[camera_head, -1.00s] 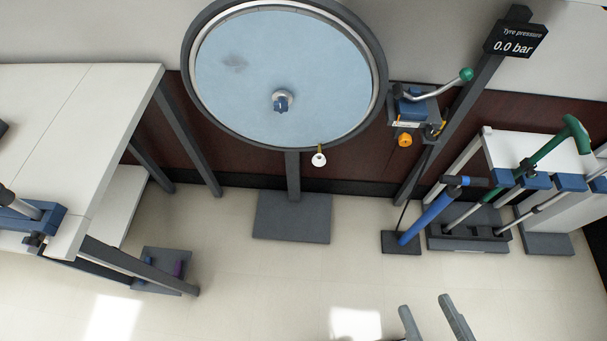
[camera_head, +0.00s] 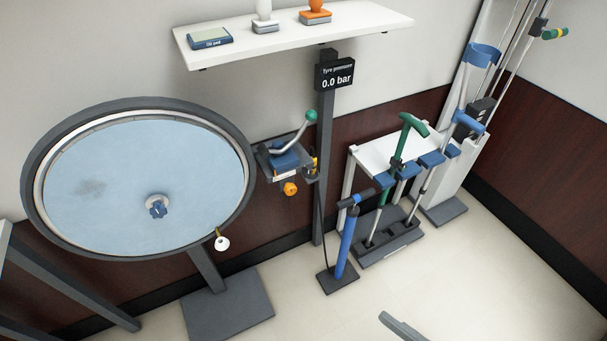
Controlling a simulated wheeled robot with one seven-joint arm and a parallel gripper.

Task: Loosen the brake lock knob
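An orange knob (camera_head: 290,189), which looks like the brake lock knob, sits on the lower front of the blue and grey brake unit (camera_head: 284,160). A lever with a green ball end (camera_head: 311,116) rises from this unit. The unit is on the dark post in the middle, right of the large wheel (camera_head: 100,190). One grey finger of my gripper (camera_head: 402,327) shows at the bottom edge, well below and right of the knob and touching nothing. The other finger is out of frame. A second ago the two fingers stood apart.
A blue pump (camera_head: 345,243) stands on the floor right of the post. Behind it is a rack (camera_head: 389,247) with canes and crutches. A white shelf (camera_head: 290,37) hangs above, and a display (camera_head: 336,77) reads 0.0 bar. The floor at lower right is clear.

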